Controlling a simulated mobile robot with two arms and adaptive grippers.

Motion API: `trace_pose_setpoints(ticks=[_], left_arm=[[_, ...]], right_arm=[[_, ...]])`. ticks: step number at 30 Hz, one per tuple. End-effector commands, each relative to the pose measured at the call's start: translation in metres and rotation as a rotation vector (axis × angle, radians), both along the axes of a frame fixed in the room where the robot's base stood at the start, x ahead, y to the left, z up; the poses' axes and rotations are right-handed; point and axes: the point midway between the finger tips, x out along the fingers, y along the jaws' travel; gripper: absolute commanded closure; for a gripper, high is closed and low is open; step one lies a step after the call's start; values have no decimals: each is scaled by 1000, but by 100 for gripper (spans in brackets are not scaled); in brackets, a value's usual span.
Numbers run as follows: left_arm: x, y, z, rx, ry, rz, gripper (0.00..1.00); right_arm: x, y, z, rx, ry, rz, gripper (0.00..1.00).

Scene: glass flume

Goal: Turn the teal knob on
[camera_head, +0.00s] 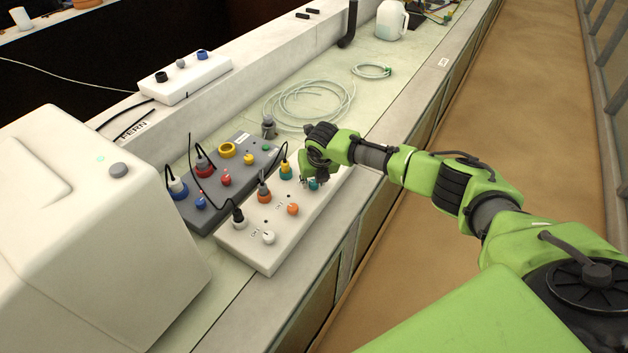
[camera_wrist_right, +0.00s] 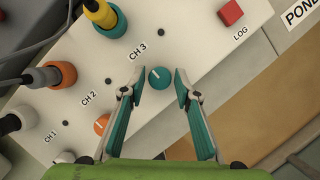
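The teal knob (camera_wrist_right: 159,78) is a small round dial with a white pointer line, on a white panel beside the label CH 3. In the head view the teal knob (camera_head: 314,184) shows small, just below my right gripper (camera_head: 310,176). In the wrist view my right gripper (camera_wrist_right: 160,92) is open, with one fingertip on each side of the knob and a gap on both sides. The white panel (camera_head: 262,255) also carries an orange knob (camera_head: 292,209) and a white knob (camera_head: 268,237). My left gripper is not in view.
Cable plugs stand in the panel, including a teal-collared plug (camera_wrist_right: 105,20) close to my gripper. A red LOG button (camera_wrist_right: 230,13) is at the upper right. A grey box (camera_head: 203,222) with knobs lies behind the panel. A large white device (camera_head: 110,240) stands at left.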

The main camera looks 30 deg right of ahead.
Motion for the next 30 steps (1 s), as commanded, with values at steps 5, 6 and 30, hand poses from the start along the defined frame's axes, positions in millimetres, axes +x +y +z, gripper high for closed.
trace_pose_setpoints(ticks=[5,6,30], left_arm=[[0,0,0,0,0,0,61],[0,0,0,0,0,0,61],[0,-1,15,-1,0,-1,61]], right_arm=[[0,0,0,0,0,0,100],[0,0,0,0,0,0,100],[2,4,1,1,0,-441,100]])
